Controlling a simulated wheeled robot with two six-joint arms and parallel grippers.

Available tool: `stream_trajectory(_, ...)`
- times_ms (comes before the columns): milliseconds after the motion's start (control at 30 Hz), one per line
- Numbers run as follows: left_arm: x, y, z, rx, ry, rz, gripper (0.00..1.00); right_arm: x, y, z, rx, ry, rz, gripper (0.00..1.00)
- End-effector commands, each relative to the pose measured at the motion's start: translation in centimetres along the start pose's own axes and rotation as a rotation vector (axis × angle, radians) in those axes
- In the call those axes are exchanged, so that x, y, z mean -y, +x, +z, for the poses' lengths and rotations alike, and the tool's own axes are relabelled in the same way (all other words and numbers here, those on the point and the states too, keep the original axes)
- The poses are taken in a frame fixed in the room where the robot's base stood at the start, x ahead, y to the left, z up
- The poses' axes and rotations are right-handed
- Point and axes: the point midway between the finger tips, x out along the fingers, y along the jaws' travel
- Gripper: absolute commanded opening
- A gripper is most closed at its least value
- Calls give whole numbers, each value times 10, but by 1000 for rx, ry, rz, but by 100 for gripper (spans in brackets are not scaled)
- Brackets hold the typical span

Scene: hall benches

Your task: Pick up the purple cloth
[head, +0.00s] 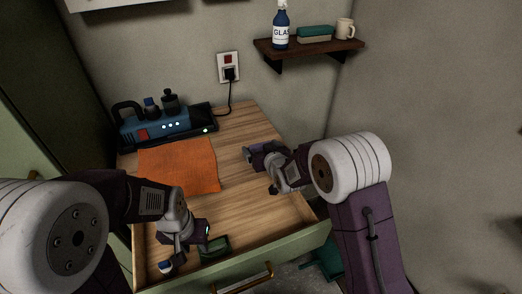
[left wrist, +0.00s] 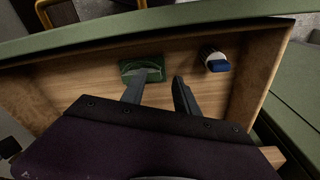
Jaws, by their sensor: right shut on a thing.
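A small bluish-purple patch, which looks like the purple cloth (head: 250,154), shows at the tip of my right gripper (head: 258,157) in the head view. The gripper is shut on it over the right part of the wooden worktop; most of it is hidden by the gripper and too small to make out. My left gripper (head: 192,252) is low over the open drawer. In the left wrist view its two dark fingers (left wrist: 158,90) are apart with nothing between them. They point toward a green object (left wrist: 142,70) lying in the drawer.
An orange cloth (head: 180,165) lies flat on the worktop (head: 232,125). A blue device (head: 165,125) with a cord stands behind it. A blue-capped white bottle (left wrist: 214,60) lies in the drawer. A wall shelf (head: 308,48) holds a spray bottle (head: 281,28), a teal-topped block and a mug.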

Motion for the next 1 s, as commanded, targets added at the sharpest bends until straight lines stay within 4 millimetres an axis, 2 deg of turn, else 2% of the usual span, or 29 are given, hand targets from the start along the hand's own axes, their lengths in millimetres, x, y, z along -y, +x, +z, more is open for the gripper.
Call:
stream_trajectory(233, 0, -2, 0, 0, 0, 0, 36, 0, -4, -9, 0, 0, 0, 51)
stream_trajectory(433, 0, -9, -1, 0, 0, 0, 36, 0, -17, -42, -5, 0, 0, 51)
stream_trajectory(567, 0, -10, -1, 0, 0, 0, 36, -25, -40, -48, -1, 1, 5, 51)
stream_trajectory(800, 0, -22, -2, 0, 0, 0, 36, -69, -84, -68, -1, 1, 5, 51)
stream_trajectory(1000, -1, -29, -3, 0, 0, 0, 36, -89, -105, -74, 0, 0, 2, 51)
